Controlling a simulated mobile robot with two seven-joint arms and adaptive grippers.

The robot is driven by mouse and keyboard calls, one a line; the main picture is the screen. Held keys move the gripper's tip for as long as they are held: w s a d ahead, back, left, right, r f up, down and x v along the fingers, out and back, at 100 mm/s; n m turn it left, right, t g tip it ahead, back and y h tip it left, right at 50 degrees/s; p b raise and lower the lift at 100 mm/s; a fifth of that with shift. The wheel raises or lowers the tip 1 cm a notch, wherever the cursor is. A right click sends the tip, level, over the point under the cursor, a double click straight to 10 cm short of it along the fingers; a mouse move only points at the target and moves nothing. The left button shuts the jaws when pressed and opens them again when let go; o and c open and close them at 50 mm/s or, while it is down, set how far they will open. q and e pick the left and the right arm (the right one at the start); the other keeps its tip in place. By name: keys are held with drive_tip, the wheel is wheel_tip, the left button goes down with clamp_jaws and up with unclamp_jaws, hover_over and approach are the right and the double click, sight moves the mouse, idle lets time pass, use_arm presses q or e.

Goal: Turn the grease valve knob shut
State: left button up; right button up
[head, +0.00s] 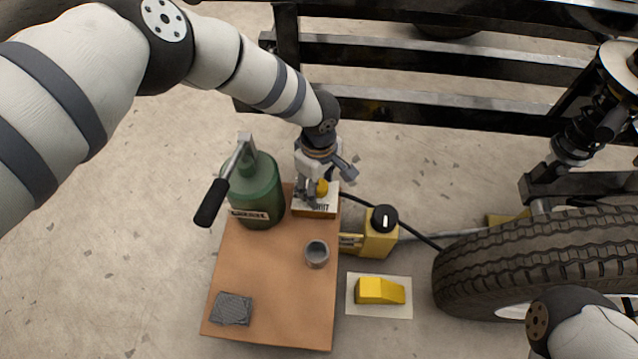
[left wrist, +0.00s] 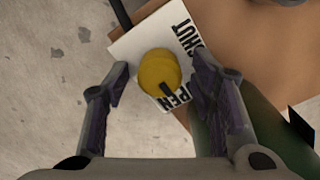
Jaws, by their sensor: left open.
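The yellow grease valve knob (head: 322,187) stands on a small box with a white label plate (head: 328,203) at the table's back edge. In the left wrist view, the knob (left wrist: 157,66) sits on the white plate (left wrist: 128,50), marked OPEN and SHUT. The knob's dark pointer mark is beside the word OPEN. My left gripper (head: 312,190) is at the knob in the head view. In the left wrist view, my left gripper (left wrist: 160,68) is open, one finger on each side of the knob, with gaps showing. My right gripper is out of view.
A green grease canister (head: 262,185) with a black-handled lever stands left of the knob. The brown table (head: 275,285) also holds a grey cup (head: 317,252) and a dark pad (head: 232,308). A yellow box with a black dial (head: 380,240) and a tyre (head: 540,260) are right.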

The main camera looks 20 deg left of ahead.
use_arm(q)
drive_tip(key=c, duration=1.1)
drive_tip(key=shift+c, duration=0.2)
drive_tip(key=shift+n, duration=0.3)
drive_tip(key=n, duration=0.8)
drive_tip(key=shift+p, duration=0.4)
drive_tip(key=n, duration=0.5)
drive_tip(key=shift+s+p, duration=0.15)
drive_tip(key=shift+p, duration=0.25)
drive_tip(key=n, duration=0.4)
drive_tip(key=shift+p, duration=0.4)
drive_tip(key=shift+n, duration=0.3)
